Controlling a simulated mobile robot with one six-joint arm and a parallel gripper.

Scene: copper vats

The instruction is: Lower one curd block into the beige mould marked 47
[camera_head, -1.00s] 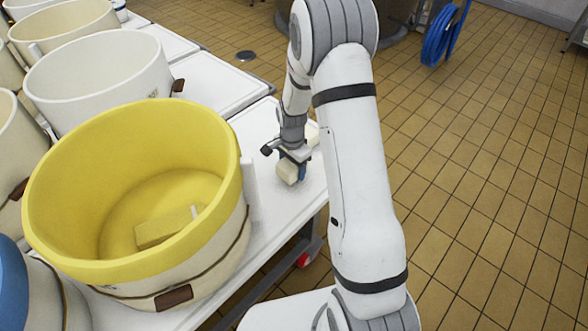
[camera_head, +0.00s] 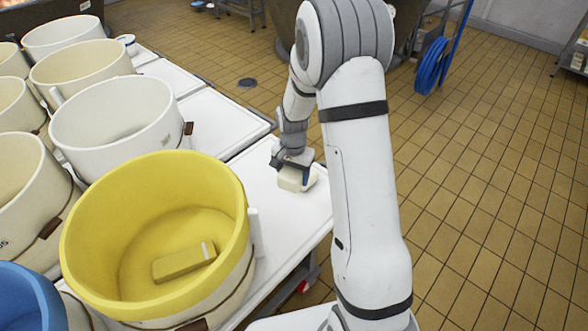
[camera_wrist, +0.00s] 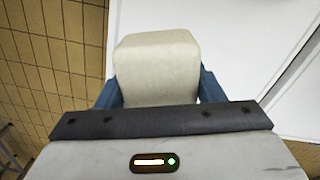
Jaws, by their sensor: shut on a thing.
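My gripper (camera_head: 296,172) is shut on a pale cream curd block (camera_head: 290,181), over the white table top at the right of the moulds. In the wrist view the curd block (camera_wrist: 157,65) sits between the blue fingers of my gripper (camera_wrist: 160,90). Beige moulds stand at the left, one far back (camera_head: 85,64) and one at the left edge (camera_head: 28,170), partly cut off. I cannot read a 47 on any of them. A mould with a yellow inside (camera_head: 160,163) stands nearest, with a block (camera_head: 183,264) lying on its floor.
A white mould (camera_head: 115,105) stands behind the yellow one, and a blue-lined one (camera_head: 30,300) is cut off at the lower left. White table tops (camera_head: 215,122) run back along the row. The tiled floor (camera_head: 490,170) at the right is mostly clear.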

